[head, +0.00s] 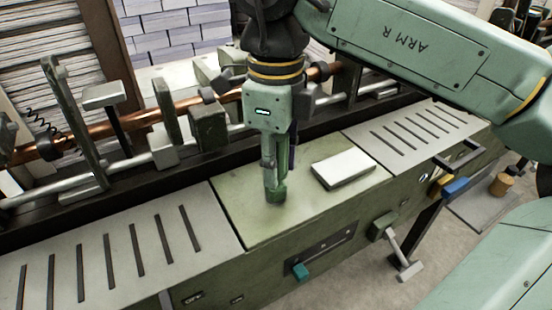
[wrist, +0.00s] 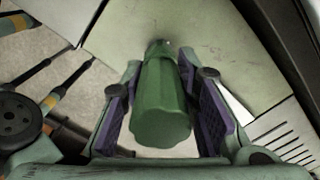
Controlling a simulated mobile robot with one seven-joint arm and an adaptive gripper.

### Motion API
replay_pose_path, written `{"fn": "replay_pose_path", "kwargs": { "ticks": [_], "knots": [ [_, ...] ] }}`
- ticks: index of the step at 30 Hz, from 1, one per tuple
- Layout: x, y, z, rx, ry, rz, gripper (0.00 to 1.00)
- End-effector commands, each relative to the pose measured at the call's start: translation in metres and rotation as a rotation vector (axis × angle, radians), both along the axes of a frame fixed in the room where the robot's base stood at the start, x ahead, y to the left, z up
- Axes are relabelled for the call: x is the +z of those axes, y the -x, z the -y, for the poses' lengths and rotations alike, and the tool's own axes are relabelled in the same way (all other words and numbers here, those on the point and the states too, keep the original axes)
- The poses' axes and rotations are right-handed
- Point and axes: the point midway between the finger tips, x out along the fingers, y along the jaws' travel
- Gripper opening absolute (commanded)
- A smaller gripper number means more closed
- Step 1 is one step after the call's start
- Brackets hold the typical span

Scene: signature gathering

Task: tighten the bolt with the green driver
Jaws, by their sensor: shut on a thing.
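The green driver (wrist: 161,105) is between the two purple-padded fingers of my gripper (wrist: 165,120) in the wrist view. Its thick handle points toward the camera and its far end meets the pale green panel. In the head view my gripper (head: 276,160) points down over the middle of the machine, with the green driver (head: 275,190) upright beneath it, its lower end at the panel (head: 310,215). The gripper is shut on the driver. A small bright spot shows at the driver's far end, but the bolt cannot be made out clearly.
A white block (head: 344,169) lies on the panel just right of the driver. Copper and steel rods with upright brackets (head: 170,110) run behind. Slotted plates (head: 110,245) flank the panel. A lever handle (head: 400,250) sticks out in front. Other tools (wrist: 65,95) show at left in the wrist view.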

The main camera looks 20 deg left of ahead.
Motion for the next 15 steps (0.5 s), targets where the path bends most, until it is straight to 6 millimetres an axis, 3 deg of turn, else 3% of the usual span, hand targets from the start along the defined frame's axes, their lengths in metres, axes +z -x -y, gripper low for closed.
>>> {"fn": "replay_pose_path", "kwargs": {
  "ticks": [15],
  "knots": [
    [0.032, 0.000, 0.000, 0.000, -0.001, 0.001, 0.00]
  ]
}}
